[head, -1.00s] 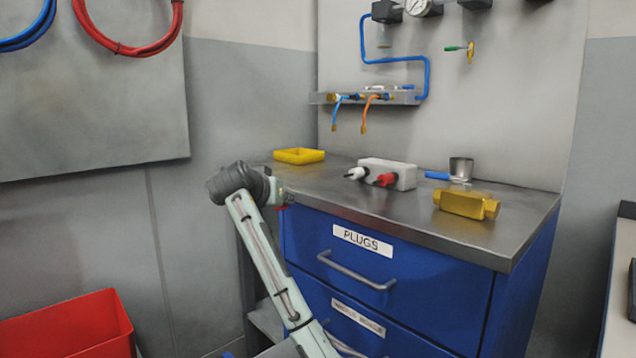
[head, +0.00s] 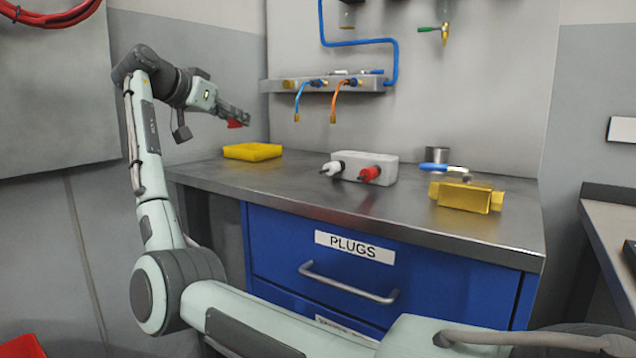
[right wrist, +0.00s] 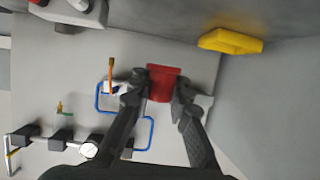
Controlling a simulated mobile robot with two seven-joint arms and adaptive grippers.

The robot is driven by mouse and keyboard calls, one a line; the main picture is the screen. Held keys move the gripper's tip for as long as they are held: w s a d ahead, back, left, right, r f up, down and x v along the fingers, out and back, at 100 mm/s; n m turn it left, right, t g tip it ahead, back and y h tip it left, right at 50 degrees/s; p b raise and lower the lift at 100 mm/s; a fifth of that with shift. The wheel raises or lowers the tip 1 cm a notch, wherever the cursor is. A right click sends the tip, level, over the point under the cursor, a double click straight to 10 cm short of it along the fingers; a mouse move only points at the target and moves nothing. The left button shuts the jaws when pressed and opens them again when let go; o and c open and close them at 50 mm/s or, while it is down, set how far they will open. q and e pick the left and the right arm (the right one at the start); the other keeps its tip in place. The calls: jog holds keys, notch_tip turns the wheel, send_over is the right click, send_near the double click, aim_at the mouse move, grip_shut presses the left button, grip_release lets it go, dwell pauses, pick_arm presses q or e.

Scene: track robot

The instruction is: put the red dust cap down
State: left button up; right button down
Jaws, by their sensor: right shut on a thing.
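The red dust cap (head: 236,124) is held between the fingertips of my right gripper (head: 238,117). That gripper is above the left back part of the steel worktop, just up and left of a yellow tray (head: 252,151), clear of both. In the right wrist view the red dust cap (right wrist: 162,83) sits between the two dark fingers (right wrist: 160,90), and the yellow tray (right wrist: 230,41) shows at the upper right. My left gripper is not in view.
A white block (head: 378,163) with a white and a red plug stands mid-worktop (head: 300,188). A brass block (head: 467,196), a blue-handled tool (head: 440,168) and a metal cup (head: 437,154) are at right. A manifold (head: 330,84) with hanging hoses is on the wall.

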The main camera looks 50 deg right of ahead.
jog(key=shift+w+a+f, duration=0.1)
jog(key=shift+f, duration=0.1)
jog(key=b, duration=0.1)
send_over(284, 177)
notch_tip(284, 177, down, 7)
jog(key=shift+a+r, duration=0.1)
jog(key=shift+a, duration=0.05)
notch_tip(284, 177, down, 4)
jog(key=shift+b, duration=0.35)
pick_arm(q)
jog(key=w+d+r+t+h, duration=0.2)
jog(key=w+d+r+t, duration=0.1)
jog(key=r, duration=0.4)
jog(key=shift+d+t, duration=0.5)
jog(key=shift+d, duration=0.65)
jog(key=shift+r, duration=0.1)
pick_arm(e)
jog(key=shift+f, duration=0.6)
jog(key=shift+f, duration=0.1)
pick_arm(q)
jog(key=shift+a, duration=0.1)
pick_arm(e)
jog(key=c, duration=1.4)
grip_release()
jog(key=shift+c, duration=0.2)
